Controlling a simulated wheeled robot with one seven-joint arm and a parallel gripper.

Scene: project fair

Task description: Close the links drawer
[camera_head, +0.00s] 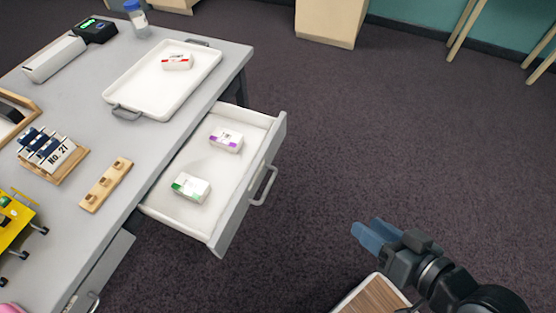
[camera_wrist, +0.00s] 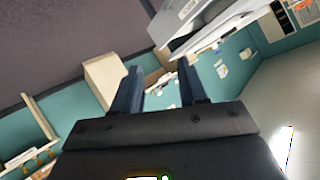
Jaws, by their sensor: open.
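The open drawer (camera_head: 237,213) sticks out to the right from under the grey table in the head view. It has a grey front with a bar handle (camera_head: 264,186). Inside lie a white box with purple marks (camera_head: 226,139) and a white box with green marks (camera_head: 189,187). My gripper (camera_head: 366,236) is open and empty, to the right of the drawer and apart from it. In the wrist view my gripper's fingers (camera_wrist: 160,84) are spread, with nothing between them. A grey and white piece at the top of the wrist view may be the drawer, but I cannot tell.
The grey table (camera_head: 145,160) holds a white tray (camera_head: 150,98) with a red-marked box (camera_head: 177,62), a wooden strip (camera_head: 106,185) and a "No. 21" stand (camera_head: 55,158). Another drawer or cabinet front (camera_head: 100,277) is at lower left.

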